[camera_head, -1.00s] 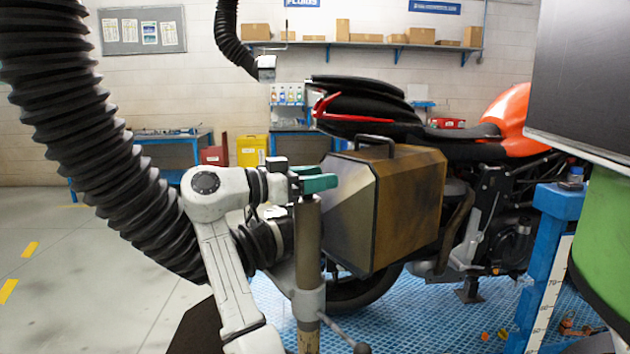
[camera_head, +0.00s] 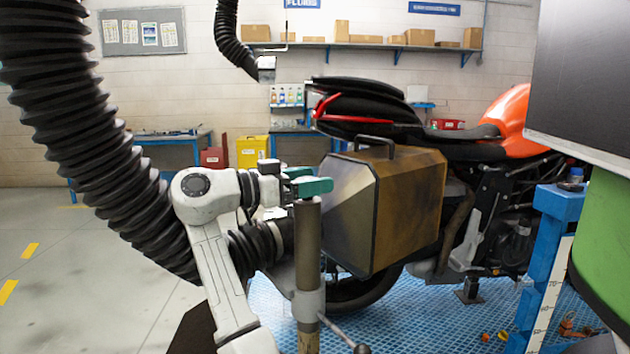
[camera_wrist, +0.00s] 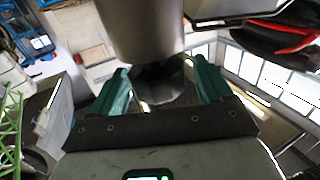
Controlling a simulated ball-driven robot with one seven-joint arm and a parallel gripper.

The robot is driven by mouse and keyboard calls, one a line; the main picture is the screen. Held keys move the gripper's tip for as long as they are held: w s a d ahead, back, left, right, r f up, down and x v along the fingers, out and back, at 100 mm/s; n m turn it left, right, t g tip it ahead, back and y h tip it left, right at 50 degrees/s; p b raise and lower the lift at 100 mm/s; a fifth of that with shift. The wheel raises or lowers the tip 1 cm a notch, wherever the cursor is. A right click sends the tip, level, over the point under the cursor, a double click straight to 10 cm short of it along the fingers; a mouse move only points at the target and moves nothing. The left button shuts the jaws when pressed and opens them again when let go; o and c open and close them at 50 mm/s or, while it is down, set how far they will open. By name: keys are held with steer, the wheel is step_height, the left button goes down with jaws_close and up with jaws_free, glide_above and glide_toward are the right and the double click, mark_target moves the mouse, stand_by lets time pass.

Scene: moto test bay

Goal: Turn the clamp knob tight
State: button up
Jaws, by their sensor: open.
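My gripper (camera_head: 314,186) has two teal fingers and is open, at the upper end of an upright grey-brown post in the head view. In the wrist view my gripper (camera_wrist: 163,90) has its fingers spread on either side of a dark faceted piece (camera_wrist: 165,86), under a wide grey metal cylinder (camera_wrist: 138,28). This piece may be the clamp knob; I cannot tell for sure, nor whether the fingers touch it.
A brown angular case (camera_head: 408,210) stands right behind the post, beside the motorcycle (camera_head: 500,190). A thick black corrugated hose (camera_head: 75,110) fills the left. A blue post (camera_head: 548,245) and green drum (camera_head: 606,240) block the right. The floor at left is open.

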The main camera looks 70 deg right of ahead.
steer(key=v, duration=0.9)
steer(key=shift+w+a, duration=0.1)
steer(key=s+a+f+n+t+y+p, duration=0.15)
steer(key=f+n+t, duration=0.35)
steer(key=f, duration=0.5)
steer(key=s+a+f+n+t+y+p, duration=0.1)
steer(key=a+f+n+t+p, duration=0.2)
steer(key=f+n, duration=0.5)
steer(key=s+a+f+n+t+y+p, duration=0.15)
steer(key=f+n+t, duration=0.25)
steer(key=f, duration=0.8)
steer(key=s+a+f+n+y+p, duration=0.1)
steer(key=s+a+f+n+y, duration=0.2)
steer(key=a, duration=0.3)
steer(key=s+a+f+n+t+y+p, duration=0.1)
steer(key=s+a+f+n+y+p, duration=0.1)
steer(key=s+a, duration=0.4)
steer(key=s+a+f+n+y+p, duration=0.2)
steer(key=s+a+f+n+y, duration=0.1)
steer(key=a, duration=0.4)
steer(key=shift+s+a+f+n+t+y, duration=0.2)
steer(key=shift+s+f+n+t+y, duration=0.15)
steer(key=shift+s+n, duration=0.65)
steer(key=shift+s, duration=0.2)
